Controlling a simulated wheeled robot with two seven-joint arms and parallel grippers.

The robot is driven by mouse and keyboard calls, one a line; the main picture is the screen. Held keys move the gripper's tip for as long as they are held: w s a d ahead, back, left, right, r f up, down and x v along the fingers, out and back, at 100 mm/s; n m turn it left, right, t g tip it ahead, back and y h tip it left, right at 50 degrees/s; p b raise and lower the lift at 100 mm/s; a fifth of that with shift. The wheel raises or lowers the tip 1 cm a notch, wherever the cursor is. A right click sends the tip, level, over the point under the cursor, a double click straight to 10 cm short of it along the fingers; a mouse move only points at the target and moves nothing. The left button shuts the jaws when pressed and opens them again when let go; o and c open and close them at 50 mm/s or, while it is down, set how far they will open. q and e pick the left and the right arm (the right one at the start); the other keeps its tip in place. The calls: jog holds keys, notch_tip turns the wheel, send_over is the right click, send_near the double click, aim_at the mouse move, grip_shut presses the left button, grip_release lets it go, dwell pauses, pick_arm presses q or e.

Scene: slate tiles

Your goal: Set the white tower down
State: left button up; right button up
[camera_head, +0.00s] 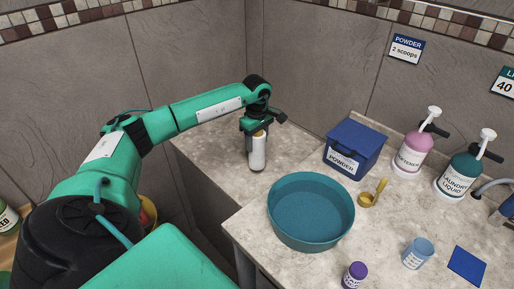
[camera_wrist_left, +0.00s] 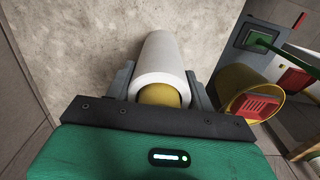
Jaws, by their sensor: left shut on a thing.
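The white tower (camera_head: 258,158) is an upright white cylinder with a yellow core at its top, over the back left part of the stone counter (camera_head: 210,155). My left gripper (camera_head: 257,136) is shut on its upper end from above. In the left wrist view the white tower (camera_wrist_left: 165,58) sits between the two fingers of my left gripper (camera_wrist_left: 161,88). I cannot tell whether its base touches the counter. My right gripper is not in view.
A teal basin (camera_head: 311,240) stands right of the tower, with a blue powder box (camera_head: 366,138) and a yellow scoop (camera_head: 371,195) beyond. Pink (camera_head: 412,155) and teal (camera_head: 460,175) pump bottles stand at the right. Counter around the tower is clear; walls rise behind.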

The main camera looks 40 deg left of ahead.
pick_arm(q)
notch_tip(320, 180, down, 4)
jog(key=shift+r, duration=0.2)
jog(key=shift+f+p, duration=0.25)
jog(key=shift+p, duration=0.05)
jog(key=o, duration=0.9)
jog(key=shift+f, duration=0.15)
jog(key=o, duration=0.4)
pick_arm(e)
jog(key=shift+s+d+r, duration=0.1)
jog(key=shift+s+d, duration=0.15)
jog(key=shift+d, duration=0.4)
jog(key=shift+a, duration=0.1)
